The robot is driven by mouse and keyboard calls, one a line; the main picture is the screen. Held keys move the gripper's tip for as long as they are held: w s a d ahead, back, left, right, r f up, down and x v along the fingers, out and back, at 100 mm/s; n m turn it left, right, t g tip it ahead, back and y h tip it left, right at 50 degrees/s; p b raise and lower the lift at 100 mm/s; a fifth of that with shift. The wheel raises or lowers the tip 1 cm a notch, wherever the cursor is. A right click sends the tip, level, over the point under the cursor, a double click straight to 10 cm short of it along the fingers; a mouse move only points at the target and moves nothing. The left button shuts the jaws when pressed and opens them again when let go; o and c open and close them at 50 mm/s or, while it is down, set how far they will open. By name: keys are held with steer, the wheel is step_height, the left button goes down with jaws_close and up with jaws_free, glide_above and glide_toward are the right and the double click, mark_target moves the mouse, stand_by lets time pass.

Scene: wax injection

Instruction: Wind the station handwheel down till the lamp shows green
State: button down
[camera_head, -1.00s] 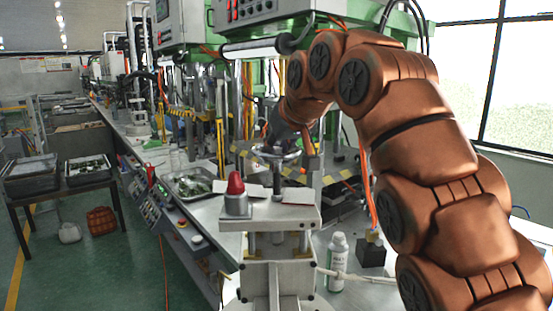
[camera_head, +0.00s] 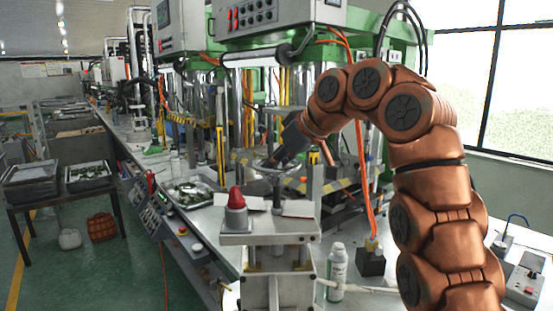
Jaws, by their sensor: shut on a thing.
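The station (camera_head: 268,238) stands in the front middle of the head view, a pale metal block with a flat top plate. A lamp (camera_head: 236,197) on its left side has a red dome on a grey base. The handwheel (camera_head: 263,166) is a grey ring above the plate, over a dark upright shaft (camera_head: 277,196); it is partly hidden by my gripper. My gripper (camera_head: 275,161) is dark, tilted down to the left, and shut on the handwheel's rim. Its fingertips are small and hard to make out.
A white bottle (camera_head: 337,266) and a dark block (camera_head: 370,262) stand right of the station. A metal tray (camera_head: 190,191) lies on the bench behind left. Green machines with orange hoses (camera_head: 372,190) rise behind the wheel.

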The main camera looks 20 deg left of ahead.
steer(key=shift+r+n+g+p, duration=0.1)
steer(key=shift+n+g+p, duration=0.2)
steer(key=shift+n+p, duration=0.1)
steer(key=n+g+p, duration=0.2)
steer(key=p, duration=0.1)
steer(key=shift+r+n+p, duration=0.1)
steer(key=shift+n+p, duration=0.3)
steer(key=shift+n+g+p, duration=0.4)
steer(key=shift+g+p, duration=0.1)
steer(key=shift+p, duration=0.1)
steer(key=shift+f, duration=0.2)
steer(key=c, duration=1.2)
jaws_free()
steer(key=shift+f, duration=0.15)
